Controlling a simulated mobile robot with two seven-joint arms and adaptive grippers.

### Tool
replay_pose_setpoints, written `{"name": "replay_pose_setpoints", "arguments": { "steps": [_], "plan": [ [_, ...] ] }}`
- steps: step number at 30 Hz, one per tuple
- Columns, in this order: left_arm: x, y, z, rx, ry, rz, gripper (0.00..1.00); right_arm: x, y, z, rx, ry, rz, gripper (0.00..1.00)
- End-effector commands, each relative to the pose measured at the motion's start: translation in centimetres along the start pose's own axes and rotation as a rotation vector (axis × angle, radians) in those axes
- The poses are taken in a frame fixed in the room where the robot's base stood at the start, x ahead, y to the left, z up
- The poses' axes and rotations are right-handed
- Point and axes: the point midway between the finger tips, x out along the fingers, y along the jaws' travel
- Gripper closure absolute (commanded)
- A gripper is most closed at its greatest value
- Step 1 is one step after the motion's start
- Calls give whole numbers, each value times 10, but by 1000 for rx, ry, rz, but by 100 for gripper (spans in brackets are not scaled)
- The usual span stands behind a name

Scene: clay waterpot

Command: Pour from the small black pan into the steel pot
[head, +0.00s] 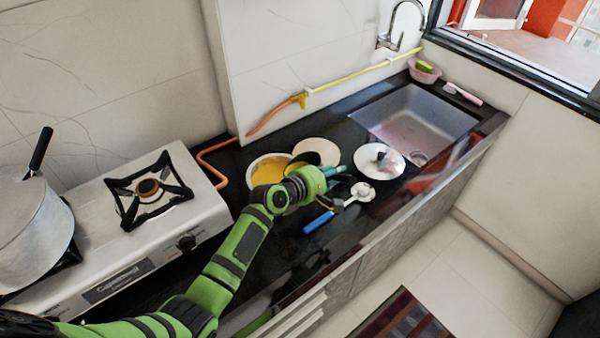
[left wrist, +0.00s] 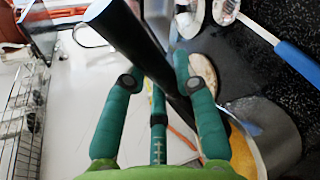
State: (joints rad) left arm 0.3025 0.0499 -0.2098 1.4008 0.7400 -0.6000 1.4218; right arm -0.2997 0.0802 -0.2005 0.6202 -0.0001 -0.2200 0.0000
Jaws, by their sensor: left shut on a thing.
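My left gripper (head: 333,174) is over the counter, with its fingers shut on the black handle (left wrist: 130,35) of the small pan, which runs between the fingers in the left wrist view. The small black pan (head: 308,157) is partly hidden behind my wrist; its dark rim and some yellow show, and it looks tilted. Just left of it, a round pale-rimmed pot (head: 253,178) holds yellow contents. In the wrist view a silver curved wall (left wrist: 268,130) shows beside yellow. I cannot tell whether pan and pot touch. My right gripper is not in view.
A large grey covered pot (head: 30,225) with a black handle stands on the stove (head: 150,255) at left. A pale disc (head: 322,147) lies behind. The sink (head: 410,120) is empty.

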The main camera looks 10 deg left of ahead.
Motion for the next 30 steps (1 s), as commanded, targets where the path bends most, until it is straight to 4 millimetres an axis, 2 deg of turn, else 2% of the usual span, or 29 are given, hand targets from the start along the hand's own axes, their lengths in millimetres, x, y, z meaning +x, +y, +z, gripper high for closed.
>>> {"name": "replay_pose_setpoints", "arguments": {
  "steps": [16,30],
  "plan": [
    [-1,4,0,-4,-6,10,100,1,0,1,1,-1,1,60],
    [-10,15,-3,-83,-59,42,100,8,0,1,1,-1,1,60]
  ]
}}
